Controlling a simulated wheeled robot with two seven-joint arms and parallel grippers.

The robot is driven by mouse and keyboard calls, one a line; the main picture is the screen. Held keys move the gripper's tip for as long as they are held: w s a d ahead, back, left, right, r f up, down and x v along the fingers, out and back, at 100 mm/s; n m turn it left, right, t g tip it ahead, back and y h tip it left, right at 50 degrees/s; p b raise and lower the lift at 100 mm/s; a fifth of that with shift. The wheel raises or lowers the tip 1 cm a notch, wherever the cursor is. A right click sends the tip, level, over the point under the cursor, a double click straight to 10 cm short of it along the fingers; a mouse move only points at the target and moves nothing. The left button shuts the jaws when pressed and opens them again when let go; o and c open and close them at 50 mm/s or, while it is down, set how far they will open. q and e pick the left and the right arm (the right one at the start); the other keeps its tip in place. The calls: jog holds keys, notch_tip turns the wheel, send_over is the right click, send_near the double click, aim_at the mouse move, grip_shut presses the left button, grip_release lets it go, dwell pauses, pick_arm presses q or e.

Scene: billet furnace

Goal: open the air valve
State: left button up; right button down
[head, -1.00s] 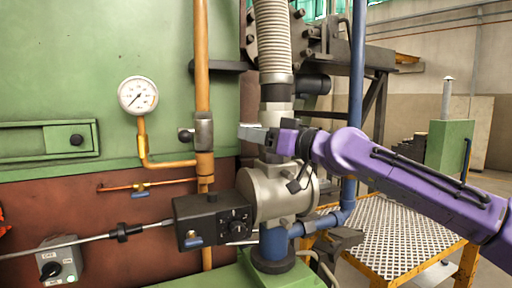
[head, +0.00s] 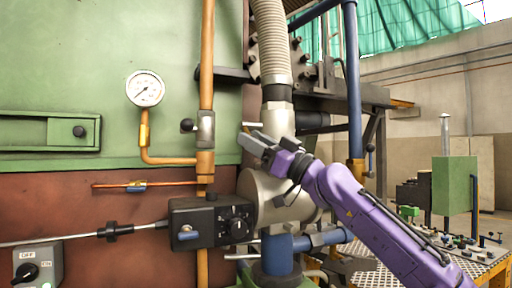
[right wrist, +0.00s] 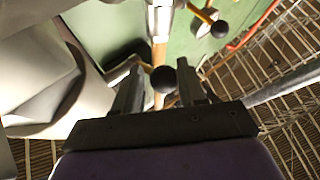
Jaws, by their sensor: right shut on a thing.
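My right gripper (head: 258,145) is in front of the pale air duct (head: 279,117), its fingers pointing up and left. In the right wrist view (right wrist: 160,88) its two fingers stand on either side of a black ball knob (right wrist: 163,78), and it is shut on that knob. The knob appears to be on the end of a lever; the gripper hides most of it in the head view. A short pale bar (head: 252,124) shows just above the fingers. I cannot tell how far the valve is open. My left gripper is not in view.
A pressure gauge (head: 145,88) and an orange pipe (head: 207,50) with a black-knobbed valve (head: 187,125) are left of my gripper. A black control box (head: 211,222) and a round burner body (head: 279,203) are below. A blue pipe (head: 352,80) stands to the right.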

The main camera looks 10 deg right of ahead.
jog(key=shift+d+r, duration=0.1)
jog(key=shift+r, duration=0.1)
jog(key=c, duration=1)
grip_release()
jog(key=o, duration=0.4)
jog(key=shift+c, duration=0.2)
jog(key=shift+w+f, duration=0.15)
jog(key=shift+s+d+f+b, duration=0.1)
jog(key=shift+s+f+b, duration=0.1)
jog(key=shift+f+b, duration=0.1)
jog(key=b+v, duration=0.4)
jog(key=v, duration=0.5)
jog(key=shift+s+d+b, duration=0.25)
jog(key=shift+d+b, duration=0.05)
jog(key=shift+b, duration=0.1)
